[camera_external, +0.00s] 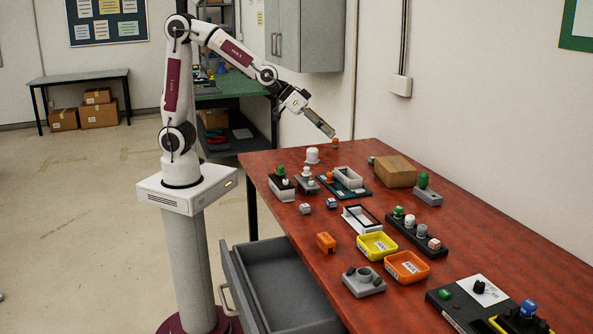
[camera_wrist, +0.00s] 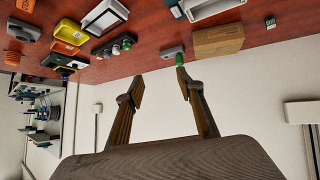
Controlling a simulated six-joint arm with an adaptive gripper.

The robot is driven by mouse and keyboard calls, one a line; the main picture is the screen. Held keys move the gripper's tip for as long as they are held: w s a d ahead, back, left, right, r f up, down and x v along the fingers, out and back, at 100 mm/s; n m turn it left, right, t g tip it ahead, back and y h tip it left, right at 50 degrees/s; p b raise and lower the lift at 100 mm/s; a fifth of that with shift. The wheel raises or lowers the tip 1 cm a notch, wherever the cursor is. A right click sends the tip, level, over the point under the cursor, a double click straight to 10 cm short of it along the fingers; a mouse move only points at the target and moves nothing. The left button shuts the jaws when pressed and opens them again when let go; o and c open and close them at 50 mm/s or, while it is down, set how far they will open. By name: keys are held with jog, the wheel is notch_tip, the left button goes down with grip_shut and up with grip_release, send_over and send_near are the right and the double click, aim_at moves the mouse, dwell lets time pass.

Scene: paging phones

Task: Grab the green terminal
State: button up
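Several green-topped pieces are on the red table; I cannot tell for sure which is the green terminal. One green rounded piece (camera_external: 423,180) stands on a grey block (camera_external: 428,197) right of the cardboard box; it also shows in the wrist view (camera_wrist: 180,60), just beyond a fingertip in the picture. Another green cap (camera_external: 280,171) is on a unit at the table's left. A third green knob (camera_external: 398,212) sits in a black rack. My gripper (camera_external: 325,128) is raised near the far end of the table. In the wrist view my gripper (camera_wrist: 160,85) is open, with nothing between its fingers.
A cardboard box (camera_external: 395,171) stands near the wall. A yellow tray (camera_external: 377,245), an orange tray (camera_external: 406,266) and a black rack (camera_external: 417,236) fill the middle. A grey drawer (camera_external: 285,290) is open at the front left. The air around my gripper is clear.

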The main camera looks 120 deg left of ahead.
jog(key=w+a+f+n+y, duration=0.2)
jog(key=w+a+f, duration=0.25)
jog(key=a, duration=0.55)
jog(key=n+g+y, duration=0.2)
jog(key=n+y, duration=0.3)
jog(key=y, duration=0.2)
send_near(371, 158)
jog(key=x, duration=0.2)
jog(key=shift+w+a, duration=0.15)
jog(key=shift+a, duration=0.2)
jog(key=shift+a+f, duration=0.1)
jog(key=shift+x, duration=1.15)
jog(key=shift+w, duration=0.1)
